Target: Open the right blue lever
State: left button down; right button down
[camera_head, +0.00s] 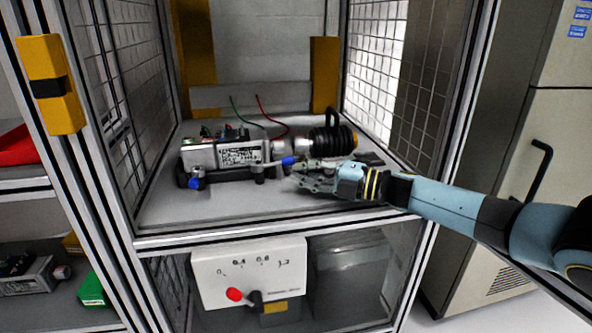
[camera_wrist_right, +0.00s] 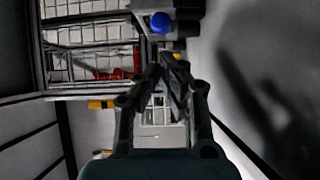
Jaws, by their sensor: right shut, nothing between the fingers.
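The servo encoder unit (camera_head: 225,154) lies on the shelf inside the cage. The right blue lever (camera_head: 288,161) has a round blue tip and sticks out from the front of the unit near its middle. A second blue lever tip (camera_head: 194,183) shows at the lower left of the unit. My right gripper (camera_head: 297,177) is shut and empty, just in front of and below the right blue tip. In the right wrist view a blue tip (camera_wrist_right: 161,22) shows beyond the closed fingers (camera_wrist_right: 165,66); I cannot tell whether they touch it. My left gripper is not in view.
A black ribbed cylinder with a handle (camera_head: 333,140) stands at the unit's right end. Green and red cables rise behind the unit. Cage posts and mesh walls (camera_head: 398,90) bound the shelf. A white control box (camera_head: 248,272) hangs below. The shelf's front left is clear.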

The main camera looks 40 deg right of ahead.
jog(key=v, duration=0.5)
jog(key=shift+s+d, duration=0.1)
jog(key=shift+s, duration=0.15)
dwell(0.3)
